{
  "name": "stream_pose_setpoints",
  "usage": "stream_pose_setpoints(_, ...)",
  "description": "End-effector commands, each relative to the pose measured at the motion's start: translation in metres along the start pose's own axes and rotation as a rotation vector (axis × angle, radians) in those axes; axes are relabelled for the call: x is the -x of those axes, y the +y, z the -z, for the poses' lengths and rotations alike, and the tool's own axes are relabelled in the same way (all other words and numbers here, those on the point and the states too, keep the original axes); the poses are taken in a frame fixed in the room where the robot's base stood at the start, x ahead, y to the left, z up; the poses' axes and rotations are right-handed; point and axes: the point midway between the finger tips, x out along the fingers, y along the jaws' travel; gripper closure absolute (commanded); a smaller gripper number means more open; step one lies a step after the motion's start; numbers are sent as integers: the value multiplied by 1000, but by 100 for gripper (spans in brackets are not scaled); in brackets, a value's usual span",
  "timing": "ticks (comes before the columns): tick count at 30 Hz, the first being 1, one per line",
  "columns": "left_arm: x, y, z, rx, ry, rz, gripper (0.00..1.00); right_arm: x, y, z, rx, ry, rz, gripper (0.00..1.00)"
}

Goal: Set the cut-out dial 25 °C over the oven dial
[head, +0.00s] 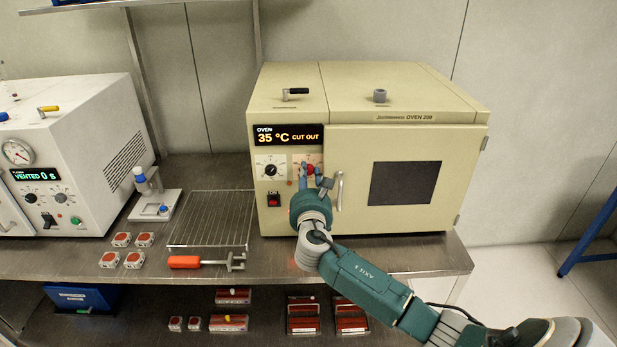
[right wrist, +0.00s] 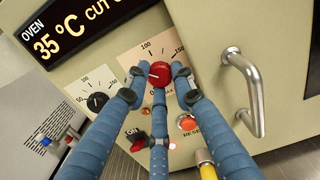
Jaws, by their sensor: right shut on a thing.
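The beige oven (head: 405,160) stands at the back of the bench. Its display (head: 289,135) reads 35 °C and CUT OUT. The red cut-out dial (right wrist: 159,73) is on a scale plate with 100 and 150 marks showing. The black oven dial (right wrist: 97,102), also in the head view (head: 270,170), is left of it and uncovered. My right gripper (head: 314,176) is at the oven panel, its blue fingers (right wrist: 158,84) closed around the red dial from the left, right and below. The fingers hide part of the red dial's scale. My left gripper is not in view.
The door handle (right wrist: 243,90) stands out just right of my fingers. A reset button (right wrist: 187,123) and a red switch (right wrist: 137,137) are below the dials. A wire rack (head: 212,218) and an orange-handled tool (head: 200,262) lie on the bench to the left.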

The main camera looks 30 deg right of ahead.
Motion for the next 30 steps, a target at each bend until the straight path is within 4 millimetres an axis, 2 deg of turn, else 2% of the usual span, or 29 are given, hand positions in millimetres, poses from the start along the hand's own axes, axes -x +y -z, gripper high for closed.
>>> stream_pose_setpoints(1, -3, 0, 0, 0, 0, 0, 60, 1, 0, 4, -45, 5, 1, 100)
stream_pose_setpoints(30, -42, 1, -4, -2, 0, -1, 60, 1, 2, 6, -970, 7, 3, 100)
